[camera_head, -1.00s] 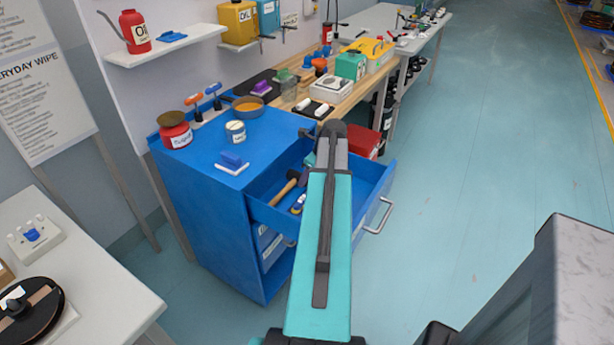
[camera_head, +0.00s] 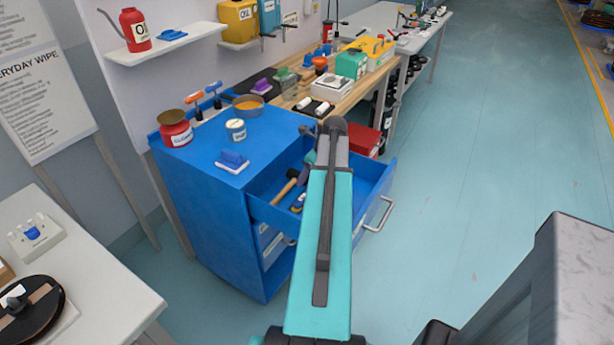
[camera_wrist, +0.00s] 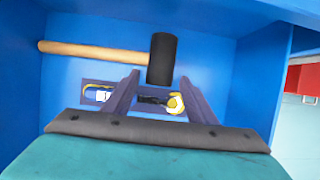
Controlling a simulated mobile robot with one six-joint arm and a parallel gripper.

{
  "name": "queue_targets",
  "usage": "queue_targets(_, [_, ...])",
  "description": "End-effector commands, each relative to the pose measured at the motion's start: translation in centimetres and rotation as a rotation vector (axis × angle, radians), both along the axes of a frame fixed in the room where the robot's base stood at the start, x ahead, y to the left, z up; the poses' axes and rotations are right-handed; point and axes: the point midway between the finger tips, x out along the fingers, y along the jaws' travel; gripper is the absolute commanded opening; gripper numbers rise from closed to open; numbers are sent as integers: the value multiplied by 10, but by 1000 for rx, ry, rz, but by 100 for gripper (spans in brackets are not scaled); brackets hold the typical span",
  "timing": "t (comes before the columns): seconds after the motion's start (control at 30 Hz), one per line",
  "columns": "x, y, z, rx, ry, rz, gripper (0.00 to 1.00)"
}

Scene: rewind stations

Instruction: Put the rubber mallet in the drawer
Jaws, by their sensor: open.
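The rubber mallet has a black head (camera_wrist: 161,59) and a light wooden handle (camera_wrist: 95,49). In the wrist view it lies in the open blue drawer (camera_wrist: 205,65), the handle pointing left. In the head view the handle (camera_head: 285,190) shows inside the drawer (camera_head: 270,212), while my arm hides part of the drawer's inside. My gripper (camera_wrist: 154,85) is open over the drawer, its two fingers apart with nothing held between them. The mallet head lies just beyond the fingertips, clear of their grip as far as I can see.
A hand tool with a yellow end (camera_wrist: 176,104) lies in the drawer beneath my fingers. A red box (camera_head: 364,140) stands behind the drawer.

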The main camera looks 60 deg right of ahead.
Motion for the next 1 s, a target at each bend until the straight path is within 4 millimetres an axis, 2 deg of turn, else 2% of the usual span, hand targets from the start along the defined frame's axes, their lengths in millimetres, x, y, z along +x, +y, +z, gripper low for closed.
queue_targets(0.8, [-37,0,87,-1,-1,-2,52])
queue_targets(1.0, [-43,0,102,0,0,-2,52])
